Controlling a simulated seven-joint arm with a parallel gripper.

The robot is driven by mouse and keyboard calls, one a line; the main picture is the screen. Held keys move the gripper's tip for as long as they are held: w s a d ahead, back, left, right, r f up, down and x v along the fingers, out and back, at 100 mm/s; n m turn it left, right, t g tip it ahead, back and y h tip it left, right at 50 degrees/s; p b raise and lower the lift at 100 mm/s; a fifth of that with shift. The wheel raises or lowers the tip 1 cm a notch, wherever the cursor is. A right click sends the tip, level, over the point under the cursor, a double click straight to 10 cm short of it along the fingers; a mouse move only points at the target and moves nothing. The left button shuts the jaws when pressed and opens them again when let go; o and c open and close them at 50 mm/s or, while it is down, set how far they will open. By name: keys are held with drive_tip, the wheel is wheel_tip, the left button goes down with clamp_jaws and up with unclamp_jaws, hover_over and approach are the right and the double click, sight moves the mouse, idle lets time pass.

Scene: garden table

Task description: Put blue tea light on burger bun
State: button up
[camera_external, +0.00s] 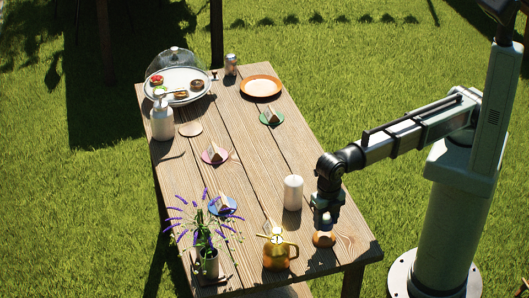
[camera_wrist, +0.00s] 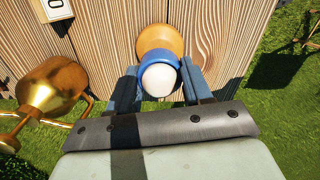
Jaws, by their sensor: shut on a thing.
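My gripper (camera_wrist: 157,88) is shut on the blue tea light (camera_wrist: 159,77), which has a blue rim and a white top, between its two fingers. In the wrist view the orange-brown burger bun (camera_wrist: 160,38) shows just behind the tea light and is partly covered by it. In the outside view my gripper (camera_external: 325,226) points down directly over the bun (camera_external: 324,240), near the table's front right corner. The tea light cannot be made out there. I cannot tell whether the tea light touches the bun.
A golden watering can (camera_external: 277,252) stands left of the bun, also in the wrist view (camera_wrist: 48,88). A white cylinder (camera_external: 293,192) stands behind it.

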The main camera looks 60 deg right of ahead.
drive_tip(key=shift+f, duration=1.35)
drive_tip(key=shift+f, duration=0.1)
drive_tip(key=o, duration=1)
wheel_tip(320, 180, up, 12)
drive_tip(key=shift+r, duration=0.15)
